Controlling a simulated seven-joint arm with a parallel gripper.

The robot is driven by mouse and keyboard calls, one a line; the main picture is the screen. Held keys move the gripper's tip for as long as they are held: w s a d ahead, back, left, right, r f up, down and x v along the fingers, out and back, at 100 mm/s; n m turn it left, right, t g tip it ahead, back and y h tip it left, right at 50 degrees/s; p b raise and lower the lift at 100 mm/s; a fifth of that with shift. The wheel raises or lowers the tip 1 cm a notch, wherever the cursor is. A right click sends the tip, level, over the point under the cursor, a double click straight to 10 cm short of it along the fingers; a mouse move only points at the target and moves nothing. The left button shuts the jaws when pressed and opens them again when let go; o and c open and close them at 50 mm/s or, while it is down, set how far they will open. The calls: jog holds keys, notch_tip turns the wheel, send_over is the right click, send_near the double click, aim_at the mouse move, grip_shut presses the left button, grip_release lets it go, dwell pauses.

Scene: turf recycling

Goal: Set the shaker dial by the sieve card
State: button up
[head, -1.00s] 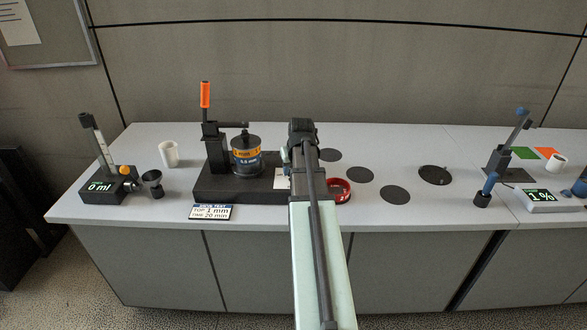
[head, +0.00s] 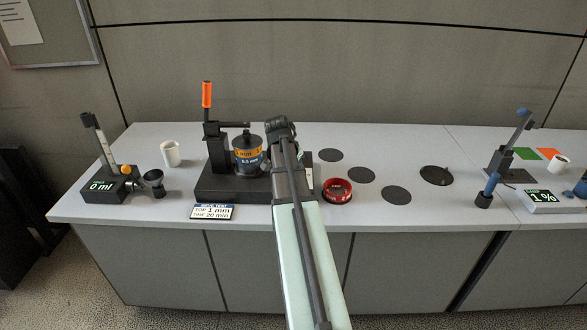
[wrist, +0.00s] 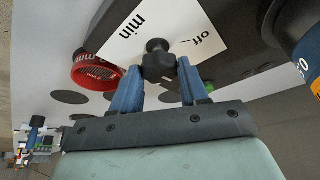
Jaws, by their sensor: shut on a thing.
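The shaker (head: 225,192) is a black base with a clamp post and a stack of sieves. Its dial is a black knob (wrist: 157,46) on a white plate (wrist: 200,35) printed "off" and "min". In the wrist view my gripper (wrist: 158,69) has its two blue fingers shut on the knob, one on each side. In the head view my arm hides the knob and most of the plate. Which mark the knob points to I cannot tell. The sieve card (head: 212,212) at the shaker's front reads "TOP 1 mm" and "TIME 20 min".
The sieve stack (head: 247,156) and orange-handled lever (head: 207,95) stand close left of my arm. A red sieve (head: 337,191) is just right of it. Dark discs (head: 361,175) lie beyond. A white cup (head: 170,153) and a "0 ml" device (head: 105,187) stand left.

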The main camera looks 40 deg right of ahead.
jog(key=m, duration=0.2)
jog(key=m+g, duration=0.2)
jog(key=m, duration=0.1)
jog(key=shift+w+m, duration=0.25)
jog(key=shift+m, duration=0.05)
jog(key=shift+m+g+y, duration=0.4)
jog(key=shift+m+g, duration=0.4)
jog(key=shift+m, duration=1.3)
jog(key=o, duration=1.1)
jog(key=shift+c, duration=0.2)
jog(key=v, duration=1.3)
jog(key=shift+w+r, duration=0.2)
jog(key=shift+r, duration=0.2)
